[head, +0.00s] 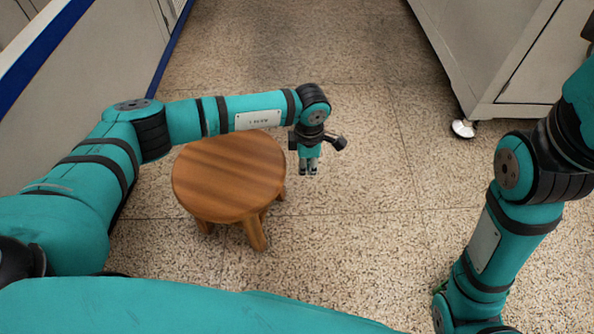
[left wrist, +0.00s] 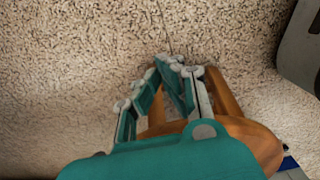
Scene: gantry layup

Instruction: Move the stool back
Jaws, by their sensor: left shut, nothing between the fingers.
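A round wooden stool (head: 228,180) stands upright on the speckled floor, left of the middle in the head view. My left arm passes over its far edge. My left gripper (head: 308,171) points down just to the right of the stool, with its fingers shut and empty. In the left wrist view the fingers (left wrist: 165,85) show in front, and part of the stool (left wrist: 255,138) shows behind them, its seat and legs partly hidden. I cannot tell whether the gripper touches the stool. My right gripper is out of view; only my right arm shows.
A grey cabinet (head: 500,60) on a caster foot stands at the upper right. A white and blue panel (head: 80,60) runs along the upper left. The floor (head: 350,235) in front of and to the right of the stool is clear, as is the strip behind it.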

